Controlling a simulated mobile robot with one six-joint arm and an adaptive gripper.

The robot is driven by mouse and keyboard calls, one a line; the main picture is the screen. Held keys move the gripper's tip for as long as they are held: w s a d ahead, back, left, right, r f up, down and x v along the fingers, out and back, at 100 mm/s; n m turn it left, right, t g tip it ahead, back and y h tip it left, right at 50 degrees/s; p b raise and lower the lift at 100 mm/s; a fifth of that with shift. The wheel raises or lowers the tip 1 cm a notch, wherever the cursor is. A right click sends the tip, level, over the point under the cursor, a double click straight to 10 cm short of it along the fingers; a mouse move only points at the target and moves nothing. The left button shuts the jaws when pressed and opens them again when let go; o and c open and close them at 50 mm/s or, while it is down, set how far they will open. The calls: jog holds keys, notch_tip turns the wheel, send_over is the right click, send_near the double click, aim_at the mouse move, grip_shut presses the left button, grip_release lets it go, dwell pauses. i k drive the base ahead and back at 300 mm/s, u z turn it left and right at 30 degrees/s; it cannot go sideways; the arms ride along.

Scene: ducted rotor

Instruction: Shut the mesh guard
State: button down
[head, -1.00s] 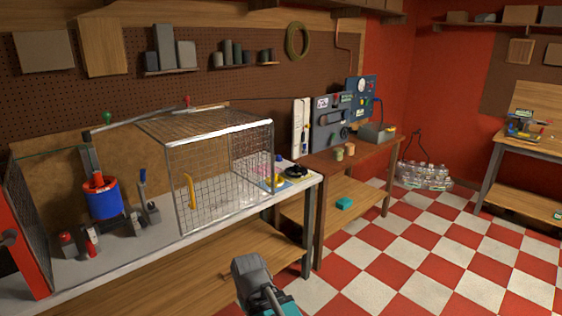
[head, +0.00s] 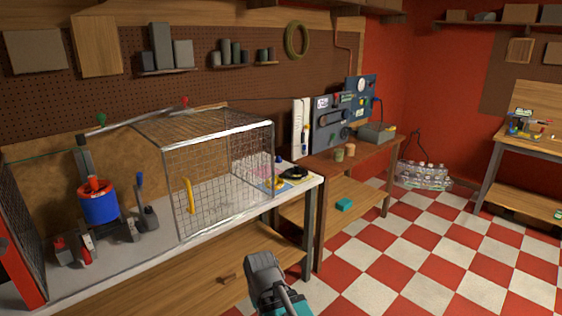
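The mesh guard (head: 222,188) is a wire cage with a pale metal top edge, standing on the right part of the grey bench. A yellow handle (head: 188,195) is on its left part. A wide gap lies between the cage and the mesh panel (head: 22,215) at the bench's left end. The blue rotor unit with an orange-red top (head: 99,202) stands uncovered in that gap. A grey and teal part of my arm shows at the bottom middle, in front of the bench and apart from the guard. My gripper's fingers are not visible.
Small red and grey fittings (head: 72,250) and a blue-handled lever (head: 146,205) stand near the rotor. A rail (head: 140,118) runs above the bench. A wooden bench with panels (head: 345,160) stands to the right.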

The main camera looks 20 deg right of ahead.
aim_at(265, 122)
jog(key=i, duration=0.9)
jog(key=u, duration=0.05)
